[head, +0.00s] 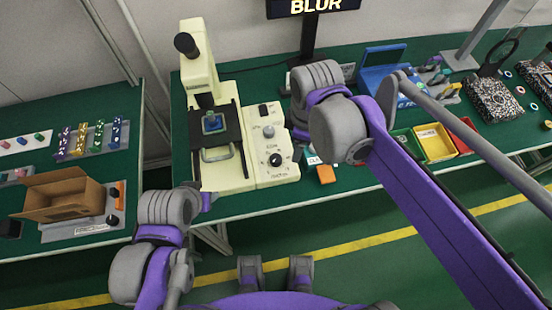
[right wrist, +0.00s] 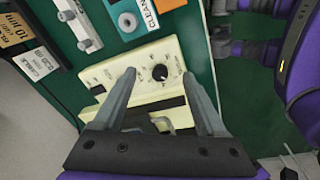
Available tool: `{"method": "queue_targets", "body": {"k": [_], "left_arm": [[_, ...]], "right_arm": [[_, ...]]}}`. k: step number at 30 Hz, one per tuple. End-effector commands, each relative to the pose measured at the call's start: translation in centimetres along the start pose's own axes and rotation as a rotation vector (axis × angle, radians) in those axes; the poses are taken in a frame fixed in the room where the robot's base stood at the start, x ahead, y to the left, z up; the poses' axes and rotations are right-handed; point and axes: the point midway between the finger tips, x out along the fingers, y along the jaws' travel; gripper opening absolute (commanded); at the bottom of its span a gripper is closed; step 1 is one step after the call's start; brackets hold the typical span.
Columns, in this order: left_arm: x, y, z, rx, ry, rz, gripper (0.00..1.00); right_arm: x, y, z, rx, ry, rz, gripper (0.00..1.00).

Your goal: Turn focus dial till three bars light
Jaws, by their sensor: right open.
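The cream microscope (head: 203,75) stands on the green bench in the head view. Its control box (head: 285,172) carries a black focus dial (head: 275,160), with a grey knob above it. In the right wrist view the black dial (right wrist: 160,72) lies between the tips of my right gripper (right wrist: 159,76). The gripper is open; I cannot tell how far above the panel its tips are. In the head view my right arm's joints hide that gripper. A black display (head: 313,6) reads "BLUR", its top cut off; no bars show. My left arm is at lower left, its gripper not visible.
Right of the microscope are an orange block (head: 326,174), a blue stand (head: 380,68), a yellow bin (head: 435,143) and speckled blocks (head: 495,99). An open cardboard box (head: 62,196) sits on the left bench. Clear floor lies in front of the benches.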

Motion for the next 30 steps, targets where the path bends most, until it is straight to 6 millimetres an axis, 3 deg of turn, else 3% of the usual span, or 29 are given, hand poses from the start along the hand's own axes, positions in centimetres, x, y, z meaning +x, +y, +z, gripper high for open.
{"method": "queue_targets", "body": {"k": [1, 3, 8, 14, 24, 30], "left_arm": [[0.6, 0.0, 0.4, 0.0, -0.003, 0.0, 0.5], [1.0, 0.0, 0.7, 0.0, -0.004, 0.0, 0.5], [1.3, 0.0, 0.9, 0.0, -0.006, 0.0, 0.5], [1.5, 0.0, 1.0, 0.0, -0.006, 0.0, 0.5], [2.1, 0.0, 1.4, 0.0, -0.009, 0.0, 0.5], [2.4, 0.0, 1.6, 0.0, -0.01, 0.0, 0.5]], "right_arm": [[0.5, 0.3, -1.8, -0.118, -0.011, -0.028, 0.74], [0.7, 0.6, -3.6, -0.26, -0.024, -0.061, 0.74], [0.9, 0.7, -5.7, -0.436, -0.037, -0.104, 0.74], [2.6, 0.6, -5.8, -0.462, -0.039, -0.11, 0.74], [8.9, 0.0, -5.4, -0.46, -0.038, -0.109, 0.74], [11.1, -0.2, -5.2, -0.459, -0.038, -0.108, 0.74]]}}
